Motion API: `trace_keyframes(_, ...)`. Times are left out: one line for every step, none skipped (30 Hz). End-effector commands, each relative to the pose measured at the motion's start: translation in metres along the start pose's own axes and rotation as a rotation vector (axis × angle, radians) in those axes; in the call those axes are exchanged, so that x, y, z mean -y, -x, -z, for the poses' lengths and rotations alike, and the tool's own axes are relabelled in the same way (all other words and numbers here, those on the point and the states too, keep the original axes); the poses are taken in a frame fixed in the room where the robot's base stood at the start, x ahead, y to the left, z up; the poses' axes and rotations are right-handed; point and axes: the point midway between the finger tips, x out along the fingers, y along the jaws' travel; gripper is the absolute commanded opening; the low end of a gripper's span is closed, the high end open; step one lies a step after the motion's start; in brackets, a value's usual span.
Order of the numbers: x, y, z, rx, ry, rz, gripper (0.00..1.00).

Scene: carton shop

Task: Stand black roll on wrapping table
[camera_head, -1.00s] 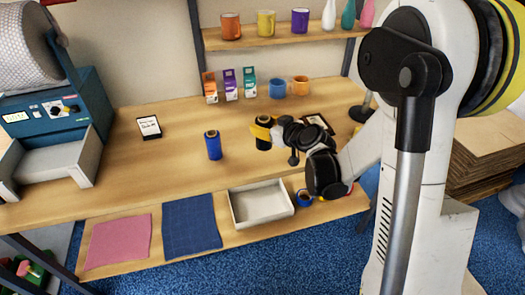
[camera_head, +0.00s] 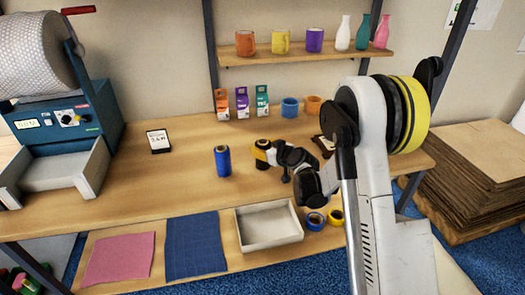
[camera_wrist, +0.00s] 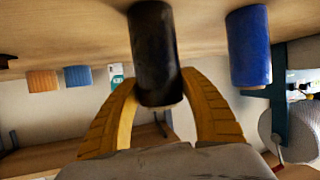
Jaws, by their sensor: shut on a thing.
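The black roll (camera_wrist: 155,55) is between the two yellow fingers of my gripper (camera_wrist: 160,110) in the wrist view. My gripper is shut on it.
A white tray (camera_head: 268,244), a pink cloth (camera_head: 119,258) and a blue cloth (camera_head: 195,247) lie on the lower front shelf.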

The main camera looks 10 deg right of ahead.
Motion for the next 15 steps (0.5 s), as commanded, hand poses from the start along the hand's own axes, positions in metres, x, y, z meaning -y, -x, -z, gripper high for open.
trace_keyframes(-0.0001, -0.0004, -0.0012, -0.001, 0.0, 0.0, 0.11)
trace_keyframes(-0.0001, 0.0, -0.0006, -0.001, 0.0, 0.0, 0.11)
trace_keyframes(-0.0001, 0.0002, 0.0, -0.001, 0.0, 0.0, 0.11)
trace_keyframes(-0.0001, 0.0003, 0.0001, 0.0, 0.0, 0.0, 0.11)
trace_keyframes(-0.0001, 0.0004, 0.0002, 0.0, 0.0, 0.0, 0.11)
trace_keyframes(-0.0001, 0.0004, 0.0001, 0.0, 0.0, 0.0, 0.11)
trace_keyframes(-0.0001, 0.0002, -0.0004, 0.0, 0.0, 0.0, 0.11)
trace_keyframes(0.0, -0.0002, -0.0013, 0.0, 0.0, 0.0, 0.11)
trace_keyframes(0.0001, -0.0008, -0.0028, 0.0, 0.0, 0.0, 0.11)
trace_keyframes(0.0001, -0.0012, -0.0039, 0.0, 0.0, 0.0, 0.11)
trace_keyframes(0.0001, -0.001, -0.0035, 0.0, 0.0, 0.0, 0.56)
trace_keyframes(0.0001, -0.0008, -0.0029, 0.0, 0.0, 0.0, 0.68)
trace_keyframes(0.0001, -0.0007, -0.0028, 0.0, 0.0, 0.0, 0.72)
trace_keyframes(0.0001, -0.0007, -0.0027, 0.0, 0.0, 0.0, 0.72)
trace_keyframes(0.0001, -0.0007, -0.0027, 0.0, 0.0, 0.0, 0.72)
